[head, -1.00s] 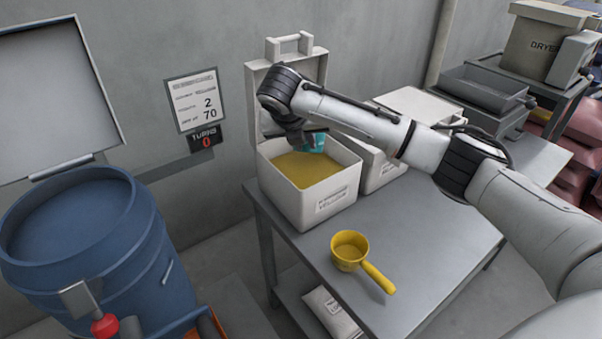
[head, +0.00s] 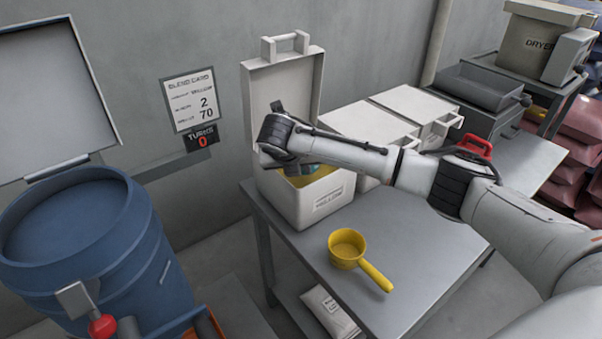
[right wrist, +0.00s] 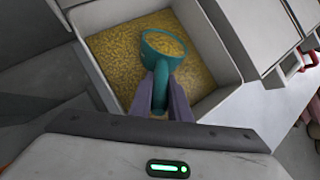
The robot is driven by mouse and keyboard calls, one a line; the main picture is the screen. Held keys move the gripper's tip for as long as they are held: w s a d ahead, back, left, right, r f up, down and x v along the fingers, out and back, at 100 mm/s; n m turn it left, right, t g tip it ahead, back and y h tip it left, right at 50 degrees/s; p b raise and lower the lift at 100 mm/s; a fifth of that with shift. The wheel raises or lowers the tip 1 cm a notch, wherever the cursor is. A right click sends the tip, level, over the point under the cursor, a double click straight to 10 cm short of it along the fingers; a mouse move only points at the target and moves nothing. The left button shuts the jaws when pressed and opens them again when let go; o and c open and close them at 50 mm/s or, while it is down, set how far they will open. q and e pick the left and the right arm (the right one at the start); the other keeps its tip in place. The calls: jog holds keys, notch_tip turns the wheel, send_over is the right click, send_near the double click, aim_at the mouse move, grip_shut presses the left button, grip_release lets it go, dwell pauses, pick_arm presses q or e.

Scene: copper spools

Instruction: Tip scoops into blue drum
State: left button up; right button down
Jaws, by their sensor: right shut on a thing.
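The blue drum (head: 135,235) stands open at the left with its grey lid (head: 50,90) raised. The open white bin (head: 325,207), labelled YELLOW, holds yellow pellets. My right gripper (right wrist: 167,88) is shut on the handle of a teal scoop (right wrist: 160,62). In the right wrist view the scoop is over or in the pellets, with yellow pellets in its cup. In the head view my right gripper (head: 285,158) is at the bin and mostly hides the scoop. A yellow scoop (head: 346,245) lies on the table. My left gripper is not in view.
The grey table (head: 420,220) is clear around the yellow scoop. Closed white bins (head: 375,130) stand beside the open one. A wall card (head: 192,100) reads 2 and 70; the turns display (head: 202,140) shows 0. A red-knobbed lever (head: 102,325) is in front of the drum.

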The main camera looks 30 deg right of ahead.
jog(key=shift+t+h, duration=0.5)
jog(key=shift+t, duration=0.2)
jog(key=r, duration=0.2)
jog(key=s+r, duration=0.1)
jog(key=r, duration=0.1)
jog(key=a+r, duration=0.1)
jog(key=r, duration=0.1)
jog(key=shift+s, duration=0.15)
jog(key=r, duration=0.1)
jog(key=s+a+r+t+h, duration=0.1)
jog(key=r, duration=0.1)
jog(key=s+r+t+h, duration=0.1)
jog(key=shift+a+r, duration=0.3)
jog(key=shift+r+t+h, duration=0.5)
jog(key=shift+r+t, duration=0.2)
jog(key=shift+r, duration=0.3)
jog(key=shift+s, duration=0.1)
